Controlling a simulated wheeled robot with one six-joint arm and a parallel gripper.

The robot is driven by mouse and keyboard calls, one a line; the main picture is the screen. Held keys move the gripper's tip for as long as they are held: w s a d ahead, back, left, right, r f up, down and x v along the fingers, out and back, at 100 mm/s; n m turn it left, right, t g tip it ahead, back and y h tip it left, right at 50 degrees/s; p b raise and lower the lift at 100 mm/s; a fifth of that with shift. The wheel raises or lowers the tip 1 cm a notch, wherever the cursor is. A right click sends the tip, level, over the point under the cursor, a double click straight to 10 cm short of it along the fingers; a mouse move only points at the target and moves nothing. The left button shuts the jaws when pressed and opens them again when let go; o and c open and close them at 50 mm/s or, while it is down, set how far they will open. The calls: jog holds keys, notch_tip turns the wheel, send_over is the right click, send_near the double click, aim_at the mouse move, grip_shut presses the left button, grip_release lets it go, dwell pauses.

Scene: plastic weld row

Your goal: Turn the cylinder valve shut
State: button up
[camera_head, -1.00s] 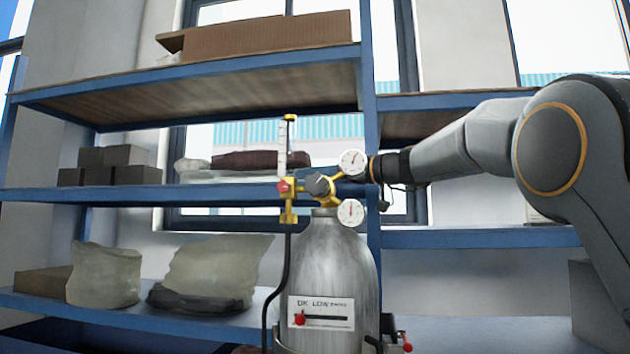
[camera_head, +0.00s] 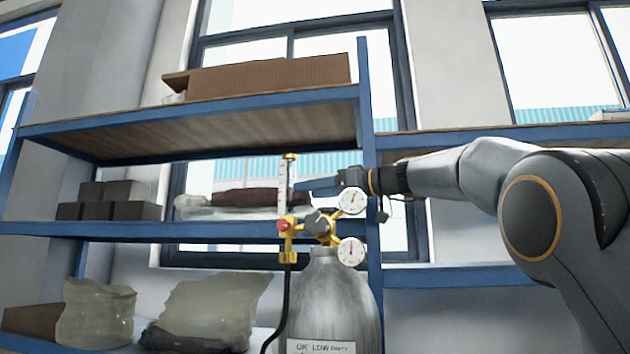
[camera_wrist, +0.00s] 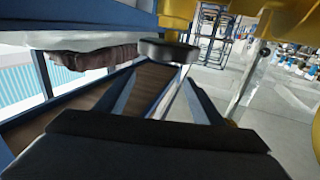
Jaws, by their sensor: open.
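The grey gas cylinder (camera_head: 325,300) stands upright in the lower middle of the head view, with a brass valve fitting on top. The dark grey valve knob (camera_head: 317,224) sits on the fitting; it also shows in the wrist view (camera_wrist: 168,50) as a dark disc, just beyond the fingertips. My gripper (camera_head: 305,186) is above the knob in the head picture, its blue fingers pointing left. In the wrist view my open gripper (camera_wrist: 160,76) has its two blue fingers spread, with nothing held. I cannot tell whether they touch the knob.
Two round gauges (camera_head: 352,201) and a clear flow tube (camera_head: 284,180) crowd the fitting. A black hose (camera_head: 287,300) hangs at its left. A blue shelf (camera_head: 180,230) with bags and dark boxes stands behind. A cardboard box (camera_head: 270,76) lies on the top shelf.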

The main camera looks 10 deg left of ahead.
jog(key=shift+r, duration=1.95)
